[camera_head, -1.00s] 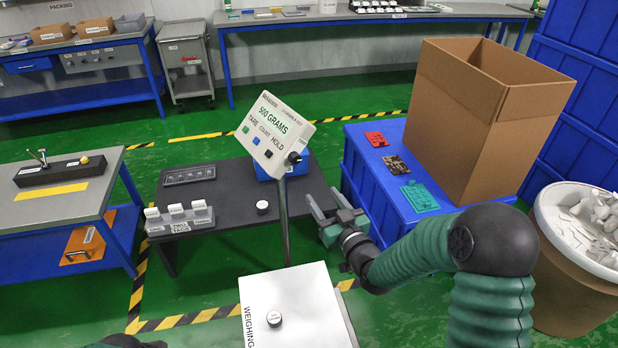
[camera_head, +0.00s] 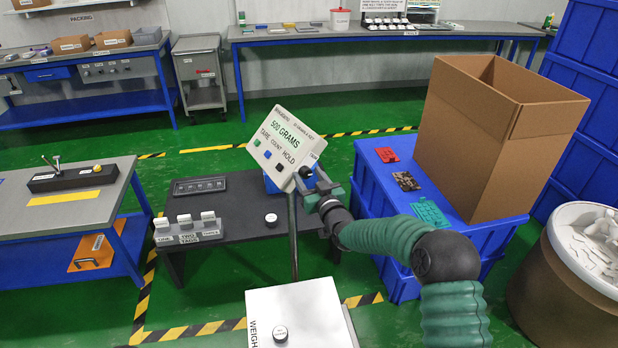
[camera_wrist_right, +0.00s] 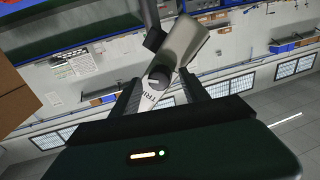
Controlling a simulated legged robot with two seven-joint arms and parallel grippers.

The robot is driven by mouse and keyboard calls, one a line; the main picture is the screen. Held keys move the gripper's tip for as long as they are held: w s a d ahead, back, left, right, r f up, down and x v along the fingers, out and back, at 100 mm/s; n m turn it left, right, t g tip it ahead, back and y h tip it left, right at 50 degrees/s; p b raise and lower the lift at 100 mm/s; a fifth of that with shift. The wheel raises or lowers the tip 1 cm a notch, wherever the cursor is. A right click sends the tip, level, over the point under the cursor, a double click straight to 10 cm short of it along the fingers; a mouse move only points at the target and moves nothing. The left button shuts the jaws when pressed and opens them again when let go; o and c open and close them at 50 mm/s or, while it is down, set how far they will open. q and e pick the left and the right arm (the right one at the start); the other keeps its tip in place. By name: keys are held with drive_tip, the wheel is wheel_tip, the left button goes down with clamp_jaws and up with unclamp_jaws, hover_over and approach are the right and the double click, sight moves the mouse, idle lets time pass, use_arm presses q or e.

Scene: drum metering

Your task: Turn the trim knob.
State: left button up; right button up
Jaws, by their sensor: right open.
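The trim knob (camera_head: 306,172) is a dark round knob on the right side face of the tilted display head (camera_head: 284,142), which reads 500 GRAMS and stands on a thin post. In the right wrist view the knob (camera_wrist_right: 159,76) has a pale pointer line and sits beside a label starting "TRI". My right gripper (camera_head: 312,181) is open, close by the knob at the display's right edge. In the wrist view its fingers (camera_wrist_right: 157,84) lie on either side of the knob with gaps visible; depth is hard to judge. My left gripper is out of view.
A white weighing box (camera_head: 300,316) with a round knob stands below the display. A dark table (camera_head: 240,222) behind holds tag blocks and a button. Blue crates (camera_head: 385,200) with a cardboard box (camera_head: 480,150) stand to the right, near my arm.

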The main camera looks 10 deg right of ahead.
clamp_jaws()
drive_tip(key=shift+f+b, duration=0.2)
drive_tip(key=shift+b, duration=0.4)
drive_tip(key=shift+r, duration=0.2)
unclamp_jaws()
drive_tip(key=s+d, duration=0.3)
drive_tip(key=s, duration=1.3)
drive_tip(key=shift+s+f+p, duration=0.15)
drive_tip(key=shift+s+p, duration=0.15)
drive_tip(key=shift+p, duration=0.05)
